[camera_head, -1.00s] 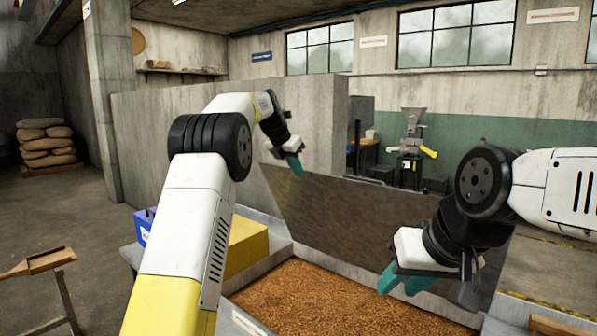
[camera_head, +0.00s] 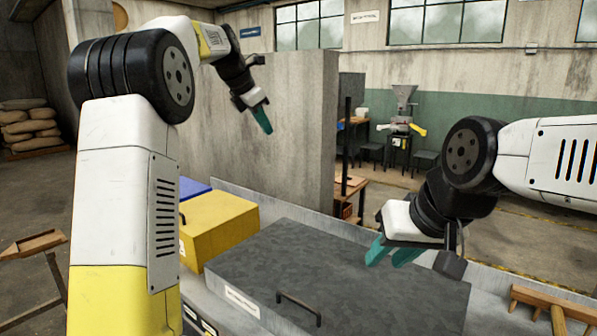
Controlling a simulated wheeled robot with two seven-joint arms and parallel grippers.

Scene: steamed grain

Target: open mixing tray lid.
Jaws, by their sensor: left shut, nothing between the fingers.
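The mixing tray's lid (camera_head: 340,270) is a wide dark grey panel with a black bar handle (camera_head: 299,308) near its front edge and a white label at front left. It lies flat over the tray, and no grain shows. My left gripper (camera_head: 264,120) is shut and empty, with teal fingertips, raised in the air above and behind the lid. My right gripper (camera_head: 393,252) is open and empty. Its two teal fingers are apart and appear over the lid's right part; I cannot tell whether they touch it.
A yellow box (camera_head: 222,222) stands left of the lid, with a blue box (camera_head: 192,188) behind it. A wooden tool (camera_head: 553,306) lies at the lower right. A concrete partition (camera_head: 270,110) rises behind the tray. My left arm covers much of the left side.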

